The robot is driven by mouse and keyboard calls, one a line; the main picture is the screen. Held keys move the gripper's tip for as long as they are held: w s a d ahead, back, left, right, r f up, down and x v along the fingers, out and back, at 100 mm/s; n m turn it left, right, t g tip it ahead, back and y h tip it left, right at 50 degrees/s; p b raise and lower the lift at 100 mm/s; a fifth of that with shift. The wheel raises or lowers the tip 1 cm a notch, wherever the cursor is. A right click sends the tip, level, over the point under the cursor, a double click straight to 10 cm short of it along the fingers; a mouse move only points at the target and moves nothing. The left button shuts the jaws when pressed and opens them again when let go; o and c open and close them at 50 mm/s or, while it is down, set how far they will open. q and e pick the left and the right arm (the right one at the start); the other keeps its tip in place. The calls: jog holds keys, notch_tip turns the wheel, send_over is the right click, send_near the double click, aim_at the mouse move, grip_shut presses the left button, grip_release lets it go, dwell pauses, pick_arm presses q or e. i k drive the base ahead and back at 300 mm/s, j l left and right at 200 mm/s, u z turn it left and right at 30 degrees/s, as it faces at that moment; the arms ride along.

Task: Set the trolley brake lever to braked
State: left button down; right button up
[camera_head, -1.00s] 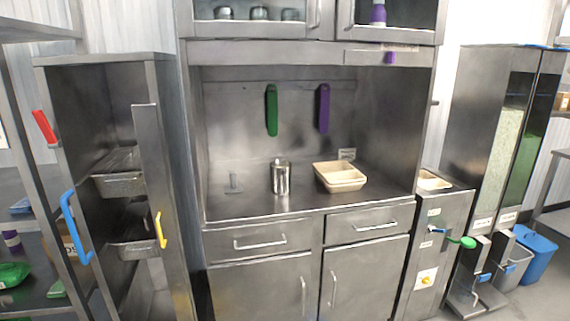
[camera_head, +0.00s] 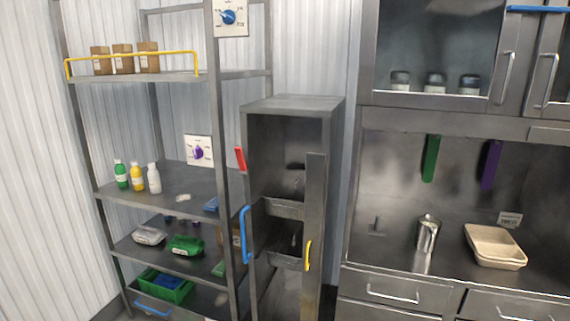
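A tall narrow grey metal cabinet (camera_head: 292,106) stands in the middle of the view, its front partly open. A red lever-like piece (camera_head: 240,158) sticks up and tilts at its upper left edge. A blue bar handle (camera_head: 246,235) is below it on the left side. A yellow handle (camera_head: 308,256) is on the narrow upright panel at the right. I cannot tell whether this cabinet is the trolley, or which piece is the brake lever; no braked marking is readable. Neither of my grippers is in view.
A shelf rack (camera_head: 215,195) with bottles, packs and a green crate (camera_head: 165,287) stands close on the left. On the right, a steel counter unit (camera_head: 385,272) holds a metal canister (camera_head: 427,234) and beige trays (camera_head: 494,246).

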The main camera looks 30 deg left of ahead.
aim_at(238, 151)
jog(key=u, duration=1.3)
